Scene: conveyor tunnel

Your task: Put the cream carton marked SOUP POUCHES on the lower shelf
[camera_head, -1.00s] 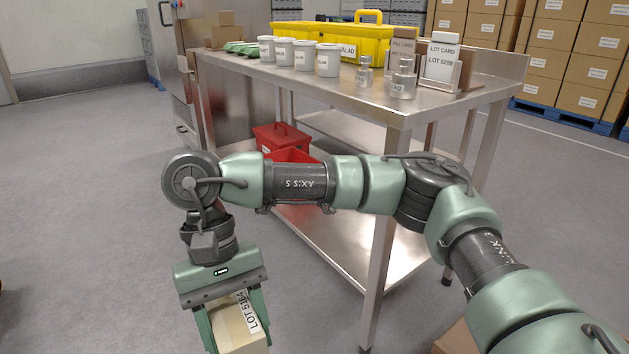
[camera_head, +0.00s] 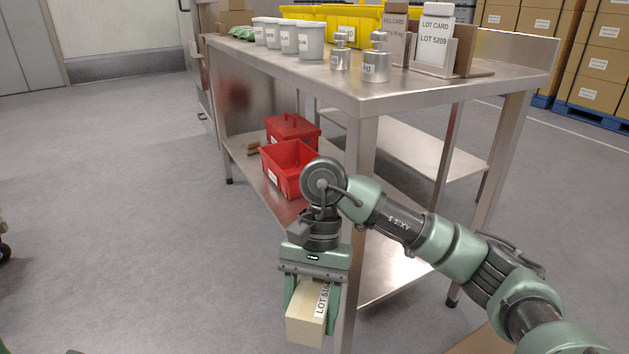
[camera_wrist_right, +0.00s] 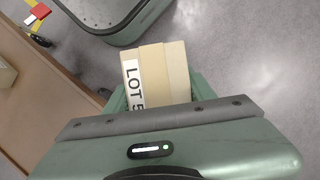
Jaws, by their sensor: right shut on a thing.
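My right gripper (camera_head: 312,300) is shut on a cream carton (camera_head: 304,325) with a white label reading LOT and a number. The words SOUP POUCHES do not show on the faces in view. The carton hangs below the gripper, in front of the table's near left leg, apart from the shelf. In the right wrist view the carton (camera_wrist_right: 160,75) sits between the fingers. My left gripper is not in view.
Two red bins (camera_head: 287,166) stand on the shelf's left part. The shelf's near part looks clear. Open floor lies left.

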